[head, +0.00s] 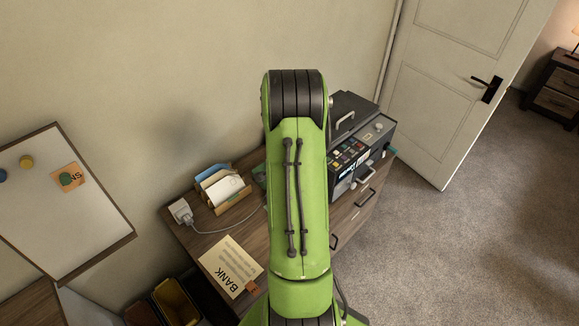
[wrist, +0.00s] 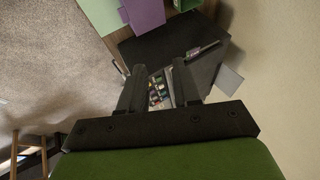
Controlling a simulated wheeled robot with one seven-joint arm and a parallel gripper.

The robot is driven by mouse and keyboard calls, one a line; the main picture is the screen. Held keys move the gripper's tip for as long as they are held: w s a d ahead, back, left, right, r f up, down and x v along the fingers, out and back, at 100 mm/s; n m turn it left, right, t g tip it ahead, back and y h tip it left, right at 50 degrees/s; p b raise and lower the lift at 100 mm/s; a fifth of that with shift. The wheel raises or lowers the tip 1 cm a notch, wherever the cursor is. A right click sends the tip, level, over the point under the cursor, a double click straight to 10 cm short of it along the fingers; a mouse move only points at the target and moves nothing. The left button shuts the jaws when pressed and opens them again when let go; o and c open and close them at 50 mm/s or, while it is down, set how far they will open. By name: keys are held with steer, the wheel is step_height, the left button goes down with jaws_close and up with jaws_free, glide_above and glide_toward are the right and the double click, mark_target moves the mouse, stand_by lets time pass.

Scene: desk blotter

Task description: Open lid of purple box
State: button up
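In the wrist view, a flat purple surface (wrist: 143,12) shows at the top edge, cut off by the frame. It may be the purple box, but I cannot tell whether it is a lid or how it stands. In the head view I see no purple box; my green arm covers the middle of the desk. My gripper (wrist: 157,74) is open, its two dark fingers apart with nothing held between them. It is over a dark machine with coloured buttons, and the purple surface lies beyond the fingertips. My gripper is hidden in the head view.
The dark machine (head: 379,132) with a handle stands on the wooden desk (head: 190,246). A letter holder (head: 232,204), a charger (head: 181,211) and a BANK paper (head: 232,266) are at left. A pale green surface (wrist: 98,14) adjoins the purple one. Carpet (head: 465,240) lies clear at right.

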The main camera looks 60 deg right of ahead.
steer(key=v, duration=1.5)
steer(key=shift+s+a+b, duration=0.15)
steer(key=shift+a+b, duration=0.05)
steer(key=shift+b, duration=0.25)
steer(key=shift+r, duration=0.1)
steer(key=w+a+r+n+t+y+b, duration=0.1)
steer(key=a+r+n+b, duration=0.1)
steer(key=a+n, duration=0.5)
steer(key=w+a+r+n+t+y+b, duration=0.1)
steer(key=w+a+r+n, duration=0.15)
steer(key=a, duration=0.75)
steer(key=s+a+n+y+b, duration=0.2)
steer(key=s+a+n+y, duration=0.1)
steer(key=s+a+n, duration=0.7)
steer(key=a+n, duration=0.2)
steer(key=a, duration=0.2)
steer(key=shift+d+f, duration=0.1)
